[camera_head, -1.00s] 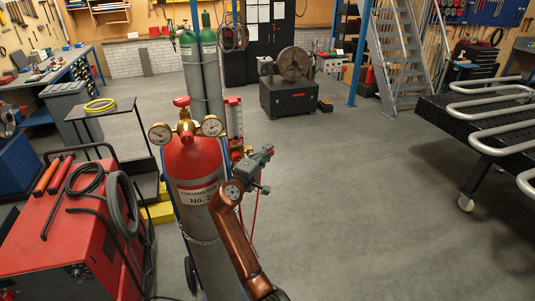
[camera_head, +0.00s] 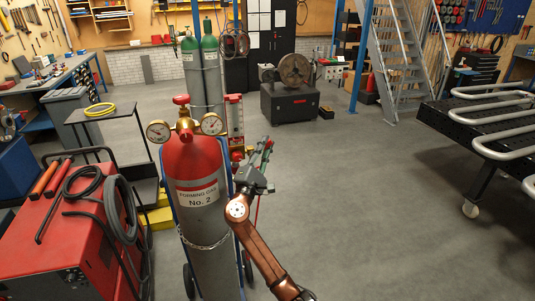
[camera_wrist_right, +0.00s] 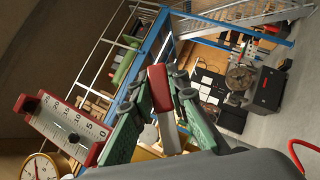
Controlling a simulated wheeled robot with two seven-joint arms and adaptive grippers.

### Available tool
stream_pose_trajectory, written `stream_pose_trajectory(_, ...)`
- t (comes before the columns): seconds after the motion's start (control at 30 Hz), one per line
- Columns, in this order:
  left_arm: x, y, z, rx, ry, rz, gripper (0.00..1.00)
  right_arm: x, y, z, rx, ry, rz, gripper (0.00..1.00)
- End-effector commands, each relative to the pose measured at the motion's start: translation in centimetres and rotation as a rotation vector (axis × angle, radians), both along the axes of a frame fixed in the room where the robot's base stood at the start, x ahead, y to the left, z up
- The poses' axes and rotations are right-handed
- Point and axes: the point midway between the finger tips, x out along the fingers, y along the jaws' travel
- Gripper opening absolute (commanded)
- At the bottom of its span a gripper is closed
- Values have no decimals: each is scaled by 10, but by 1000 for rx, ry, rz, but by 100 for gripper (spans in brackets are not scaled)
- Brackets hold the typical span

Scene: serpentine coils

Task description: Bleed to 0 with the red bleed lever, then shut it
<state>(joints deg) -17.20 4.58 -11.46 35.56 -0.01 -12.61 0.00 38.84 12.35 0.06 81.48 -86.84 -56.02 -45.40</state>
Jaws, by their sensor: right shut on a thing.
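The red bleed lever (camera_wrist_right: 160,85) stands between the green fingertips of my right gripper (camera_wrist_right: 163,82) in the right wrist view. The fingers are shut on it. In the head view my right gripper (camera_head: 265,150) is just right of the red-topped forming gas cylinder (camera_head: 195,165), pointing up, and it hides the lever there. The flow meter (camera_head: 235,118) rises behind the cylinder. Its scale (camera_wrist_right: 65,125) shows tilted in the wrist view, with a dark float toward the low-number end; the exact reading is unclear. My left gripper is out of view.
Two brass gauges, left (camera_head: 158,131) and right (camera_head: 212,124), sit on the cylinder. A red welding machine (camera_head: 50,235) with hoses is at left. A black table with metal coils (camera_head: 490,115) is at right. The floor between is clear.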

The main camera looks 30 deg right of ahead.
Motion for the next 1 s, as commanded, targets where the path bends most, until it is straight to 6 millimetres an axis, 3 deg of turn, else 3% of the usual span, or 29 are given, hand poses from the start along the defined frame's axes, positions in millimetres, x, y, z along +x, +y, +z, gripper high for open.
stream_pose_trajectory(0.6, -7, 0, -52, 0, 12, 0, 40, 6, 25, 16, -554, 135, -1, 0)
stream_pose_trajectory(1.0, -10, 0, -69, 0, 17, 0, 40, 10, 38, 22, -762, 185, 1, 0)
